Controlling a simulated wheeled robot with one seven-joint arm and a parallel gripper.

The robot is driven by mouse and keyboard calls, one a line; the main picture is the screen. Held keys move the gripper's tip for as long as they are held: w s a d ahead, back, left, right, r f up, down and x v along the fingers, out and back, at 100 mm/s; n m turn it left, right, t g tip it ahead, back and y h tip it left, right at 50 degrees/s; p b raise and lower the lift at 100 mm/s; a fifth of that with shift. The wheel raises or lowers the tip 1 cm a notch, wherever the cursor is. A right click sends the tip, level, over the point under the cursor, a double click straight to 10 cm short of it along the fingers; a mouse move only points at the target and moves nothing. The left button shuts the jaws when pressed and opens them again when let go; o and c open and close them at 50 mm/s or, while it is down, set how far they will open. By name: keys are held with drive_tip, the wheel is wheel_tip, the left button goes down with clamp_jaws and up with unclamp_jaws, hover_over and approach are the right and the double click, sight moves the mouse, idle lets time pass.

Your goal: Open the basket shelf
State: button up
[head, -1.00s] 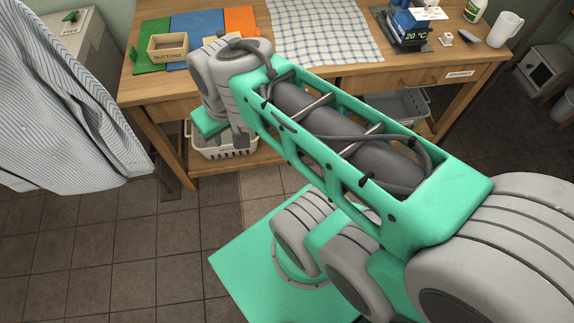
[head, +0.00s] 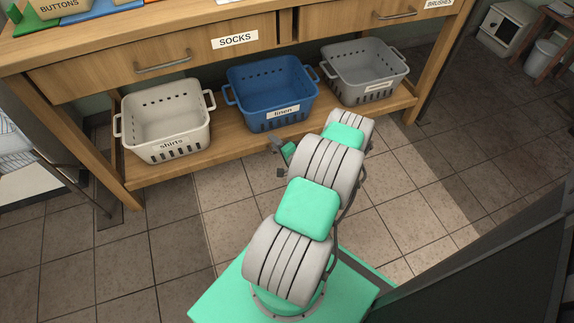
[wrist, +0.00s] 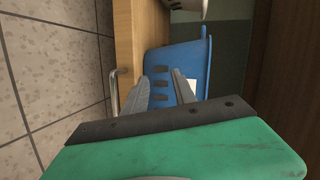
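The basket shelf (head: 225,138) is the low wooden board under the table, and three baskets stand on it. A metal handle (wrist: 114,92) is on its front edge in the wrist view; my arm hides it in the head view. My gripper (wrist: 163,76) is open and empty, its two grey fingers a little apart. The fingers point toward the blue basket labelled linen (wrist: 177,60), and the handle lies to their left, outside the gap. In the head view my gripper (head: 278,157) is in front of the shelf, partly hidden by my arm.
A white shirts basket (head: 167,115) stands left on the shelf and a grey basket (head: 365,75) right. Above are table drawers, one labelled SOCKS (head: 170,62). The tiled floor (head: 165,245) in front is clear. A white cabinet (head: 505,30) stands back right.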

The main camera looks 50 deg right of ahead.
drive_tip(key=s+d+f+m+h+b, duration=0.25)
drive_tip(key=s+f+m+h, duration=0.2)
drive_tip(key=s+f, duration=0.35)
drive_tip(key=shift+g+y, duration=0.25)
drive_tip(key=shift+g, duration=0.15)
drive_tip(key=x, duration=0.2)
drive_tip(key=b+x, duration=0.1)
drive_tip(key=x, duration=0.2)
drive_tip(key=b+x, duration=0.1)
drive_tip(key=x, duration=0.2)
drive_tip(key=shift+w+a, duration=0.15)
drive_tip(key=shift+w, duration=0.2)
clamp_jaws()
